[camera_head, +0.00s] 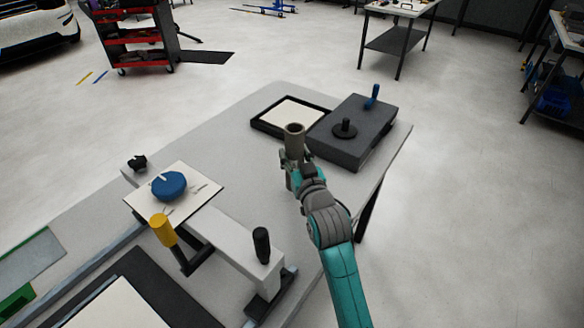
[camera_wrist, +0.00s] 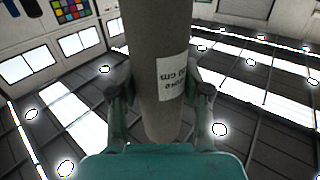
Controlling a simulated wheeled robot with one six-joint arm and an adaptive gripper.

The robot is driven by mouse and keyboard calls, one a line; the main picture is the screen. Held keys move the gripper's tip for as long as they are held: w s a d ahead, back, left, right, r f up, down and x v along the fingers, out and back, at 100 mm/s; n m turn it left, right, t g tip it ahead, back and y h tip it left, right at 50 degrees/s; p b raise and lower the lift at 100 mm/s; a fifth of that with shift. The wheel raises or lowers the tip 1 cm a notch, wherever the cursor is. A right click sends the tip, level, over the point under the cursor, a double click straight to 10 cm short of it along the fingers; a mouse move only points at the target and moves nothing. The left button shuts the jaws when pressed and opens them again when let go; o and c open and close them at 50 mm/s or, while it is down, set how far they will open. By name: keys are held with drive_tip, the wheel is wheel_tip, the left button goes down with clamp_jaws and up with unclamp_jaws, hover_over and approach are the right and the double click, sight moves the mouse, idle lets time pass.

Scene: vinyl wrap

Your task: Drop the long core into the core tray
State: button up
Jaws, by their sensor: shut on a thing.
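The long core is a grey-brown tube (camera_head: 294,141) standing roughly upright in my gripper (camera_head: 291,165). In the wrist view the core (camera_wrist: 160,40) runs down the middle between the two fingers, with a white label that reads upside down and ends in "cm". My gripper is shut on it, one finger on each side. A black-rimmed tray with a pale floor (camera_head: 262,126), which looks like the core tray, lies on the table just behind the core. The core overlaps the tray's near right corner in the head view. Its height over the table is hard to tell.
A dark grey box (camera_head: 350,150) with a black knob and a blue handle stands right of the tray. On the left are a pale board (camera_head: 140,202) with a blue disc (camera_head: 169,185), a yellow handle (camera_head: 162,230) and a black-handled fixture (camera_head: 261,245). The table (camera_head: 235,150) is bare left of the tray.

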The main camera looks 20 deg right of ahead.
sight(295, 166)
drive_tip(key=shift+f, duration=1.95)
drive_tip(key=shift+f, duration=0.15)
drive_tip(key=o, duration=1.2)
drive_tip(key=shift+c, duration=0.2)
drive_tip(key=shift+d, duration=0.1)
drive_tip(key=shift+r, duration=0.25)
drive_tip(key=s, duration=1.2)
drive_tip(key=shift+a, duration=0.2)
